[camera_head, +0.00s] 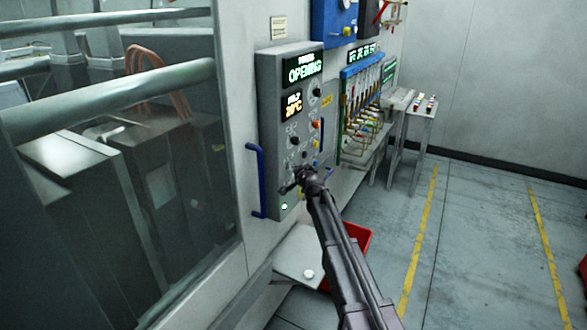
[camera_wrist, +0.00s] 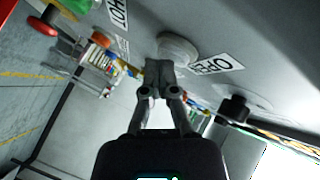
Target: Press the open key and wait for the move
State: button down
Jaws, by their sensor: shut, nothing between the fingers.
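The grey control panel (camera_head: 270,130) stands on the wall in the head view. Its upper display (camera_head: 305,69) reads "OPENING" in green, and a smaller one (camera_head: 292,104) shows an orange temperature. In the wrist view the pale round key (camera_wrist: 178,48) sits beside a white "OPEN" label (camera_wrist: 217,64). My gripper (camera_wrist: 158,72) is shut and empty, its tips at the key's edge in that view; I cannot tell whether they touch it. In the head view my gripper (camera_head: 299,180) is at the panel's lower part and hides some controls there.
A large glazed machine front (camera_head: 120,180) fills the left, with a blue handle (camera_head: 255,180) beside the panel. A blue-topped rack (camera_head: 362,68) and a small table (camera_head: 422,108) stand to the right. A red bin (camera_head: 358,240) is below my arm.

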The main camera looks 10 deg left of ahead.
dwell(0.4)
jog(key=shift+s+d, duration=0.3)
jog(key=shift+d, duration=0.55)
jog(key=shift+s+d, duration=0.3)
jog(key=shift+d, duration=0.45)
jog(key=shift+s+d, duration=0.25)
jog(key=shift+d, duration=0.55)
jog(key=shift+s+d, duration=0.3)
jog(key=shift+d, duration=0.45)
jog(key=shift+s, duration=0.1)
jog(key=s+d+f+n+g+h, duration=0.2)
jog(key=s+d+f+g, duration=0.2)
jog(key=s+d, duration=0.4)
jog(key=s+d+f+n+g+h, duration=0.2)
jog(key=s+d+f+g, duration=0.3)
jog(key=s, duration=1.3)
jog(key=s+d+f+n+g+h, duration=0.2)
jog(key=s+d+f+g, duration=0.2)
jog(key=s+d, duration=0.9)
jog(key=shift+s+f+g+h, duration=0.4)
jog(key=shift+s+f, duration=0.2)
jog(key=shift+f, duration=0.1)
jog(key=shift+a, duration=0.1)
